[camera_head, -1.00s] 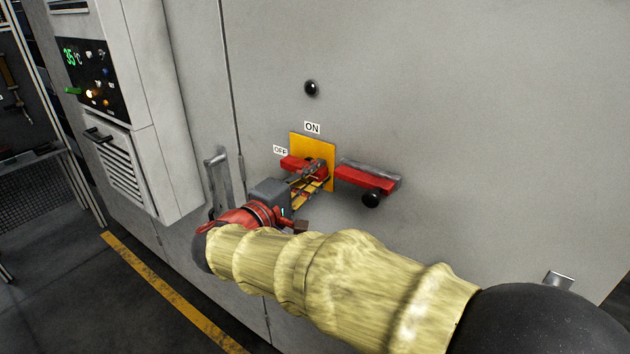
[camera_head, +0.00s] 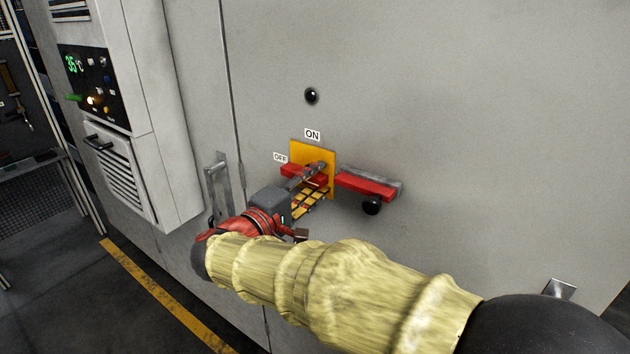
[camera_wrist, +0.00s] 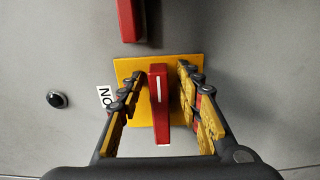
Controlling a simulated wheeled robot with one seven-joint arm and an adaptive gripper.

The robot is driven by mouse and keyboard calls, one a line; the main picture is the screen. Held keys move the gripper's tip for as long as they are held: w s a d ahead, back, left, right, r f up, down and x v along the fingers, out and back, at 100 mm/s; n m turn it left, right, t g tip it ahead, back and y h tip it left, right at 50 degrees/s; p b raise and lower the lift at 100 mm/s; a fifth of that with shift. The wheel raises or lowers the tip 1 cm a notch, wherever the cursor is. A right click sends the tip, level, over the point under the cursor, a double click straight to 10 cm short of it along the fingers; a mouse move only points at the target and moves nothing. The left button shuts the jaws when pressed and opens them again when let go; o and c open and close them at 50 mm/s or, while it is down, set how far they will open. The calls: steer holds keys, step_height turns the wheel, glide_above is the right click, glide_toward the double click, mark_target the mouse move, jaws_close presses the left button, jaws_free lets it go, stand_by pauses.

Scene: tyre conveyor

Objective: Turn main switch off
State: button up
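The main switch is a red handle (camera_head: 289,169) on a yellow square plate (camera_head: 313,150) on the grey cabinet wall. The handle lies level, with one end toward the "OFF" label (camera_head: 280,157) at the left. The "ON" label (camera_head: 312,134) is above the plate. My gripper (camera_head: 320,178) is at the plate, one finger above the handle and one below. In the wrist view the handle (camera_wrist: 160,105) stands between the spread fingers with gaps on both sides, so the gripper is open. The "OFF" label is not seen in the wrist view.
A separate red bar (camera_head: 364,187) with a black knob (camera_head: 372,205) sticks out right of the plate. A black round button (camera_head: 312,95) is above. A metal door handle (camera_head: 217,184) and a control panel (camera_head: 92,82) are at the left.

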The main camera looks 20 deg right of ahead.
steer(key=shift+a, duration=0.1)
steer(key=v, duration=1.2)
steer(key=shift+w, duration=0.1)
